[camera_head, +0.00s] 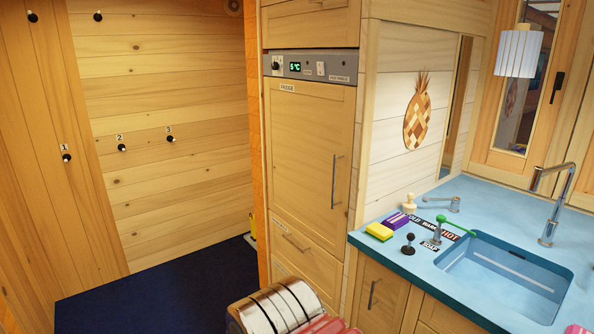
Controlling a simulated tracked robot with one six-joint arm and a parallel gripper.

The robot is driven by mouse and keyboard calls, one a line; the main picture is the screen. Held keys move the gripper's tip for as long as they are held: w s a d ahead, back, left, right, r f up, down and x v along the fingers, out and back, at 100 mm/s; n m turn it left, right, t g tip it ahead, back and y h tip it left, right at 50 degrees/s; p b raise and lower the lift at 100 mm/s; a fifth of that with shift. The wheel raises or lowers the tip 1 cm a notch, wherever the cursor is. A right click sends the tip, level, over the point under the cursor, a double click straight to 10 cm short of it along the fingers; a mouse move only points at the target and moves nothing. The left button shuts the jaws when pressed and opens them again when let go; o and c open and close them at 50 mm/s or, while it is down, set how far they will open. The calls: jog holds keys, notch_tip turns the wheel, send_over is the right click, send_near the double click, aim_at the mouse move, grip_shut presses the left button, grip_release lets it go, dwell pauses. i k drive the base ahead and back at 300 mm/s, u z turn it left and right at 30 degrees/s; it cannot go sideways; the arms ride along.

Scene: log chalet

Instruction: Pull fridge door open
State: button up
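The fridge door (300,165) is a tall light-wood panel in the cabinet column, left of the sink counter. It looks closed, flush with its frame. A small label (287,87) at its upper left reads "FRIDGE". A slim vertical metal handle (334,181) is on the door's right side. Above the door, a grey control panel (310,65) shows a green temperature reading. My gripper is not in view, so nothing of it shows at the handle.
Below the fridge door is a drawer with a slanting bar handle (296,243). A blue counter (400,262) with a sink (510,277) and tap stands at right. Dark blue floor (190,290) lies open at left. A rounded banded shape at the bottom middle hides some floor and drawer.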

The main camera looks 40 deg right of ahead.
aim_at(310, 125)
jog(key=k, duration=1)
jog(key=z, duration=0.8)
jog(key=i, duration=1.8)
